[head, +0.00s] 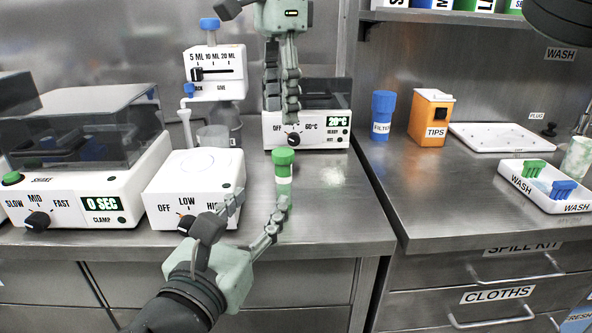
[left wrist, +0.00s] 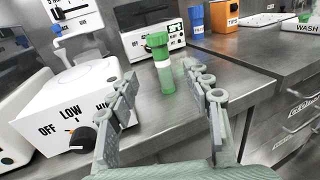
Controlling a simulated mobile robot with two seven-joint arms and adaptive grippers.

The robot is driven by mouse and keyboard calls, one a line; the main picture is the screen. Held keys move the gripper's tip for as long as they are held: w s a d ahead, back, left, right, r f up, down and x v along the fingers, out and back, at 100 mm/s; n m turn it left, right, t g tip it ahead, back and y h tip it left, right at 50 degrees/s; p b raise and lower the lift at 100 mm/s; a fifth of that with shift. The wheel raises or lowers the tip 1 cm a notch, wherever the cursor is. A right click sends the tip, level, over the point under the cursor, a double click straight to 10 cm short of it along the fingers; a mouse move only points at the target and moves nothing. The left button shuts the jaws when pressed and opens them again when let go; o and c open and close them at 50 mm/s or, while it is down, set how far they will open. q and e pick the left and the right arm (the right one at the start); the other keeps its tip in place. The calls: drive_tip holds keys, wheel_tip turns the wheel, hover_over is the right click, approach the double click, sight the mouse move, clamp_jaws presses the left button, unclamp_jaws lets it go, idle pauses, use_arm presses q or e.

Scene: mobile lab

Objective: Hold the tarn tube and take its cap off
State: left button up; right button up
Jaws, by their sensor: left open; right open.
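A tube with a green cap (head: 284,156) and a pale label band (head: 284,180) stands upright on the left steel bench; no name is legible on it. In the left wrist view the green tube (left wrist: 163,75) stands just beyond the fingertips, capped. My left gripper (head: 260,200) is open and empty, its fingers pointing toward the tube from the near side, apart from it. It also shows in the left wrist view (left wrist: 160,80). My right gripper (head: 281,112) points down above and behind the tube, open with a narrow gap and nothing visible in it.
A white LOW/HIGH dial box (head: 194,180) stands close left of the tube. A 20°C heater box (head: 320,131) stands behind. A shaker (head: 85,192) is at far left. A blue filter bottle (head: 382,115) and orange tips box (head: 430,118) stand right. Bench right of the tube is clear.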

sight(281, 170)
use_arm(q)
drive_tip(key=shift+x, duration=0.85)
drive_tip(key=x, duration=1)
drive_tip(key=shift+w+d+r, duration=0.1)
drive_tip(key=shift+w+d, duration=0.1)
drive_tip(key=shift+w, duration=0.15)
drive_tip(key=shift+c, duration=0.5)
clamp_jaws()
